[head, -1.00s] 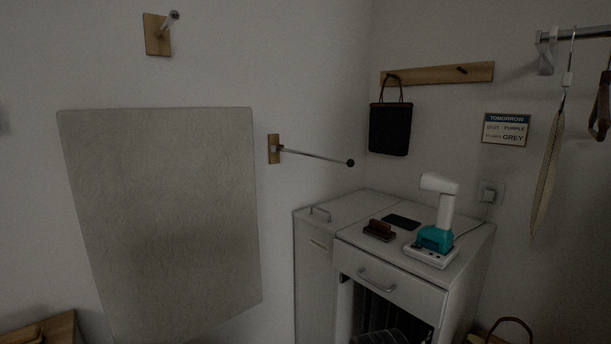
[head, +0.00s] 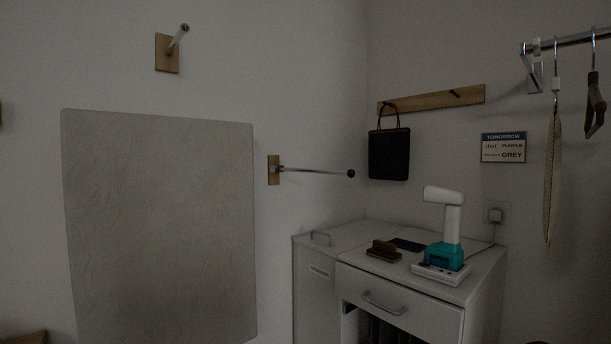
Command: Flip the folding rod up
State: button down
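A thin metal rod (head: 312,171) with a dark ball (head: 351,173) at its tip sticks out from a small wooden wall plate (head: 273,170) near the middle of the head view. It lies almost level in the picture, pointing right, above the left part of the white cabinet. A second, shorter-looking peg (head: 179,38) sits on another wooden plate (head: 167,53) at the upper left and points up and outward. My gripper is not in the head view, so I cannot see its state.
A large pale textured panel (head: 160,225) covers the wall at left. The white cabinet (head: 400,312) carries a teal and white device (head: 444,252) and a brown brush-like item (head: 384,251). A black bag (head: 389,155) hangs behind the rod's tip. Hangers (head: 596,105) hang at right.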

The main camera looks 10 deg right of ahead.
aim_at(350, 173)
jog(key=u, duration=0.55)
jog(key=k, duration=1.3)
jog(key=z, duration=0.15)
jog(key=i, duration=1.75)
jog(key=u, duration=0.75)
